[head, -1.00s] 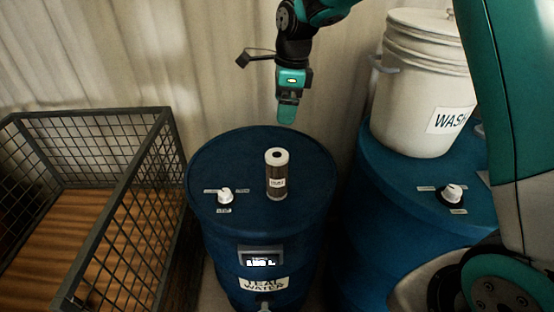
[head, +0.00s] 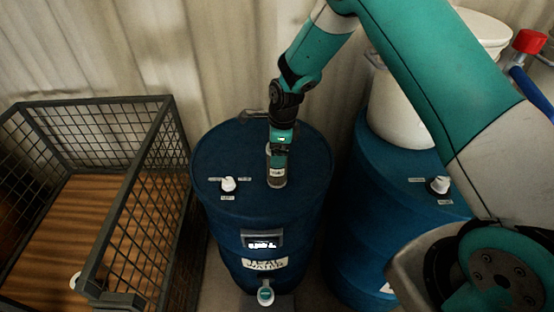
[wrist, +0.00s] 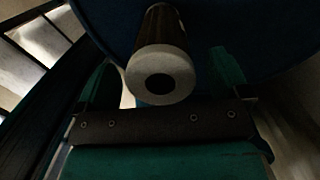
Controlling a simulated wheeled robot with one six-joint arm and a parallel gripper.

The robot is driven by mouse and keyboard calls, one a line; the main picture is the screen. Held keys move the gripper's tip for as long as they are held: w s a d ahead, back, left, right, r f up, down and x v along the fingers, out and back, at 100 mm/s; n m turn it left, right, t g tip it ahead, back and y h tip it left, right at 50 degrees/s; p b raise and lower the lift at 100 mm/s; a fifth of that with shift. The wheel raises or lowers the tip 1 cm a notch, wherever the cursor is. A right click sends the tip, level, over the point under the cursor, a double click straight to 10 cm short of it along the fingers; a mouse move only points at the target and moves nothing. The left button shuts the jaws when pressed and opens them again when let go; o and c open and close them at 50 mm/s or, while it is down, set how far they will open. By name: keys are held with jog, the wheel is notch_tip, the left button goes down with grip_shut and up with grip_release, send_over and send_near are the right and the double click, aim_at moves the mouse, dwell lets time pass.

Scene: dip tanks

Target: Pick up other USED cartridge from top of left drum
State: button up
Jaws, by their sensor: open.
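The used cartridge (head: 277,180) stands upright on top of the left blue drum (head: 225,165). Its lower part and label show in the head view; my gripper (head: 279,152) covers most of its upper part. In the wrist view the cartridge's white end cap (wrist: 160,75) with its dark centre hole faces the camera. It lies between the two teal fingers of my gripper (wrist: 165,82), with a visible gap to the right finger. The fingers are open and not closed on it.
A white knob (head: 229,184) stands on the drum left of the cartridge. A wire-mesh crate (head: 125,200) with a wooden floor is at the left. A second blue drum (head: 385,190) with a white bucket (head: 393,110) is at the right.

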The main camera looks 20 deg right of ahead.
jog(key=shift+a+f, duration=0.1)
jog(key=shift+f, duration=0.85)
jog(key=c, duration=1.5)
jog(key=shift+w+r, duration=0.1)
jog(key=shift+r, duration=0.05)
